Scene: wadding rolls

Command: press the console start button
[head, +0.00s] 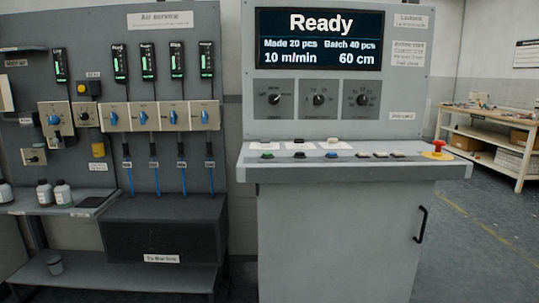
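The grey console (334,235) stands in the middle of the head view with a sloping desk. Its screen (319,38) reads "Ready", with 20 pieces made, batch 40, 10 m/min and 60 cm. A green button (267,155) sits at the left end of the desk's front row; its label is too small to read. A black button (299,155) and a blue button (332,154) follow to its right. A red mushroom button (438,146) on a yellow base is at the far right. Neither of my grippers is in view.
Three rotary knobs (319,99) are on the console's upright panel. An air service panel (160,80) with valves and blue hoses stands at left, above a shelf with bottles (62,193). A wooden workbench (490,140) is at right. Floor (470,245) right of the console is clear.

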